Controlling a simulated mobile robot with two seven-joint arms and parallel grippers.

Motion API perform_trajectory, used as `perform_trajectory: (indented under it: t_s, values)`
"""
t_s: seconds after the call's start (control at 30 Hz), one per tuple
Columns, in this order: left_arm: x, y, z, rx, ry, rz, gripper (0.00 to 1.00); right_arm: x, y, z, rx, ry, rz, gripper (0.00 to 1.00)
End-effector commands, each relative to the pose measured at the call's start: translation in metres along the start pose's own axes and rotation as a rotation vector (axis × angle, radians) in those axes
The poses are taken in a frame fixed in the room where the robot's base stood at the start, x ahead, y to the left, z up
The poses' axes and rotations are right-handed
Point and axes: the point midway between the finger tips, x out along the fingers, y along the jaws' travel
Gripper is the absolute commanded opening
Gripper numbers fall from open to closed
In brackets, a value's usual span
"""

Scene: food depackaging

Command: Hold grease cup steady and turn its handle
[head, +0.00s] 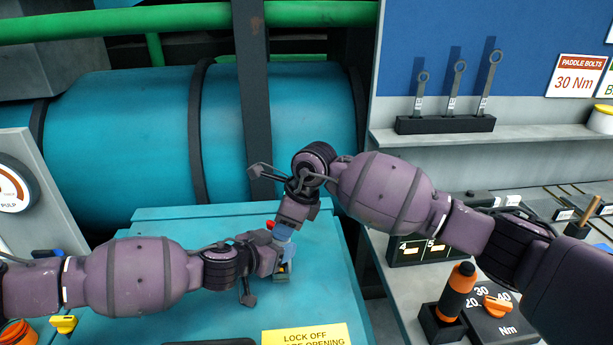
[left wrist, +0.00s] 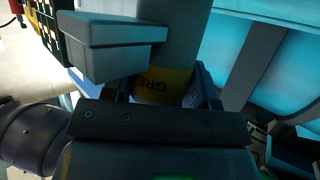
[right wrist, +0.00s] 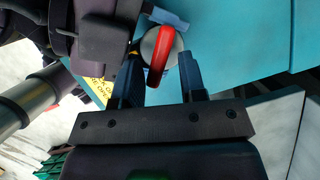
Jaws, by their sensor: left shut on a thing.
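The grease cup is a grey cylinder with a yellow lettered band (left wrist: 160,85), seen close up in the left wrist view. My left gripper (head: 281,265) is shut around the cup's body on the teal housing top. The cup's handle is a red bar (right wrist: 160,60) on a round grey top in the right wrist view. My right gripper (right wrist: 160,78) is open, with a finger on either side of the handle and gaps between. In the head view my right gripper (head: 284,235) points down over the cup from above and hides most of it; only a bit of red shows.
The teal housing top (head: 185,225) carries a yellow lock-off label (head: 305,336) at the front. At right, a bench holds an orange-and-black tool (head: 459,290) and a torque dial (head: 497,306). Wrenches (head: 459,85) stand on a shelf. A teal drum (head: 140,130) fills the back.

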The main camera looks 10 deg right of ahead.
Motion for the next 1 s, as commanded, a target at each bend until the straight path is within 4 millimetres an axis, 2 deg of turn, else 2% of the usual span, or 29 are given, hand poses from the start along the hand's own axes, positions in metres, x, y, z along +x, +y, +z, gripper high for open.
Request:
perform_trajectory:
  t_s: [0.37,0.7,1.0]
  values:
    - [0.000,0.000,0.000,0.001,0.001,0.000,0.17,0.000,-0.004,0.001,-0.234,-0.003,0.099,0.40]
    - [0.000,0.001,0.000,0.001,0.000,0.002,0.17,-0.058,-0.011,0.001,-0.233,-0.002,0.091,0.40]
    - [0.000,0.001,0.000,0.001,0.000,0.003,0.17,-0.101,-0.014,0.001,-0.232,-0.001,0.091,0.40]
